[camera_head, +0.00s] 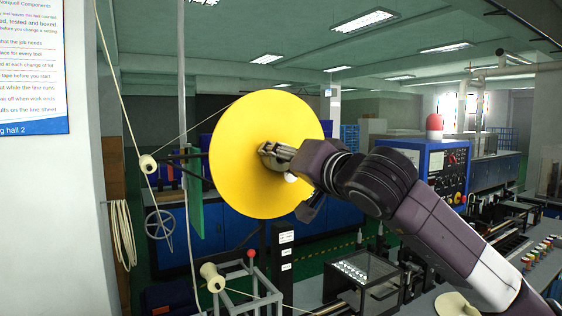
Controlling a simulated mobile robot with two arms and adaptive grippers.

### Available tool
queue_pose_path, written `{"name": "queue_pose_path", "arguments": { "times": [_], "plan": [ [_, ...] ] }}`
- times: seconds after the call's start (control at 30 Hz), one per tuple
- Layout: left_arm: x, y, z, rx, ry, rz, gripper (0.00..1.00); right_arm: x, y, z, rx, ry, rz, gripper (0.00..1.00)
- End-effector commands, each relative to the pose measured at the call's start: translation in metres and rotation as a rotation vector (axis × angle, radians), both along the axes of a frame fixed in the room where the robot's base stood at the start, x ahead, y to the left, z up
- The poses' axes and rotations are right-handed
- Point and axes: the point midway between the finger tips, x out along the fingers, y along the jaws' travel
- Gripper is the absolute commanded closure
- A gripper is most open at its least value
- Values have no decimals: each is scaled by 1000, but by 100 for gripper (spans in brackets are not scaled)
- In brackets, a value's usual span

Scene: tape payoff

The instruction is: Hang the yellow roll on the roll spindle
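The yellow roll (240,125) is a large flat disc, upright and facing me, left of the picture's middle. My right gripper (288,180) is in front of the right half of its face. One finger lies over the roll's middle and the other is lower right, by the roll's edge; the two stand apart. A small pale knob (291,178) shows between them; I cannot tell if it is the spindle's tip. The roll and gripper hide the roll's centre, so I cannot tell whether the roll is on the spindle. My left gripper is not in view.
A pale guide roller (148,164) is left of the roll, with thin tape running over it. Another pale roller (212,277) is lower down, near a red-knobbed frame (251,255). A blue control cabinet (432,165) with a red lamp stands behind my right arm.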

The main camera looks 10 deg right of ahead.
Motion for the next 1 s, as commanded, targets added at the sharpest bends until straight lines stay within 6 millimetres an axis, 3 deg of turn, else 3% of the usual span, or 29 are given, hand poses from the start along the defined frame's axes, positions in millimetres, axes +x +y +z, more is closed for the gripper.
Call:
{"name": "queue_pose_path", "arguments": {
  "times": [0.37, 0.4, 0.57, 0.87, 1.0],
  "plan": [
    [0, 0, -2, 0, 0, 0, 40, -1, 0, 2, 2, -5, 1, 100],
    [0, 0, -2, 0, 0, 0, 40, -1, 0, 2, 1, -6, 1, 54],
    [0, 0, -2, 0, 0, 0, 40, -1, 0, 1, 1, -4, 1, 37],
    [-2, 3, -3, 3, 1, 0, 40, -1, 0, -3, -1, 3, 0, 37],
    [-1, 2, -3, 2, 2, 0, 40, -12, -5, -1, 0, 1, 1, 37]
  ]
}}
